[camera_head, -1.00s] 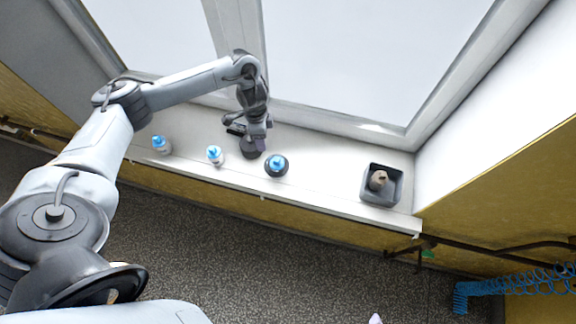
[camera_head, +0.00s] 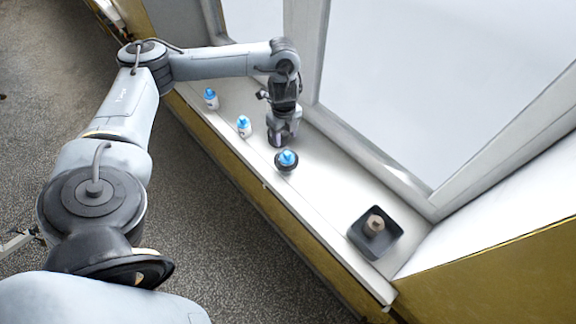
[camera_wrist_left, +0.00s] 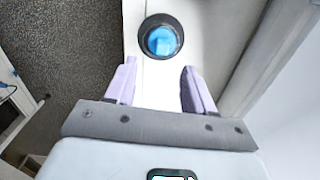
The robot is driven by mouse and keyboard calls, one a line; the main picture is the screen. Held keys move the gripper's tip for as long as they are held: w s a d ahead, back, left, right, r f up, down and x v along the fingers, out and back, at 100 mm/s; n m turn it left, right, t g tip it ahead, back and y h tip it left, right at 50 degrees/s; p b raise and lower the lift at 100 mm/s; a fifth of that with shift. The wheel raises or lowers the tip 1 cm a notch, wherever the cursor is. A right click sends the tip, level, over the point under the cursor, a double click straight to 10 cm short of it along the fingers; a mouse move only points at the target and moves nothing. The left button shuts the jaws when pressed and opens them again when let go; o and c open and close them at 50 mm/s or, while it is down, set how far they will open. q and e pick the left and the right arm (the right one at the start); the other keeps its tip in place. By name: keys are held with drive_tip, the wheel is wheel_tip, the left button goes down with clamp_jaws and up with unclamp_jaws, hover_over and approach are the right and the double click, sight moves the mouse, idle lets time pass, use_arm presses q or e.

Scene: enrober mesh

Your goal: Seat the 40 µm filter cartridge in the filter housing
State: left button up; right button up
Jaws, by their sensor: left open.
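Two small white bottle-shaped cartridges with blue tops, a far one (camera_head: 211,99) and a nearer one (camera_head: 243,126), stand upright on the white ledge. A third blue-topped piece (camera_head: 288,158) sits within a dark round cup (camera_head: 285,168), also seen in the left wrist view (camera_wrist_left: 162,40). I cannot read any micron marks or tell which piece is the 40 µm cartridge. My left gripper (camera_head: 277,143) points down just behind the cup. In the left wrist view its pale purple fingers (camera_wrist_left: 158,85) are open with nothing between them, and the cup lies beyond the tips. My right gripper is not in view.
A dark grey square tray (camera_head: 357,236) holding a brownish object (camera_head: 374,224) stands at the near right end of the ledge (camera_head: 325,188). Large pale framed panels rise behind the ledge. The ledge between cup and tray is clear.

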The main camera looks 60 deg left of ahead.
sight(287, 153)
use_arm(q)
drive_tip(key=f+b, duration=0.1)
drive_tip(key=f, duration=0.2)
drive_tip(key=shift+d+f, duration=0.15)
drive_tip(key=shift+d, duration=0.05)
drive_tip(key=shift+w+f+b, duration=0.1)
drive_tip(key=shift+f+b, duration=0.6)
drive_tip(key=f, duration=0.2)
drive_tip(key=f+b, duration=0.1)
drive_tip(key=shift+w+d+f, duration=0.1)
drive_tip(key=shift+w+f, duration=0.1)
drive_tip(key=shift+f, duration=0.65)
clamp_jaws()
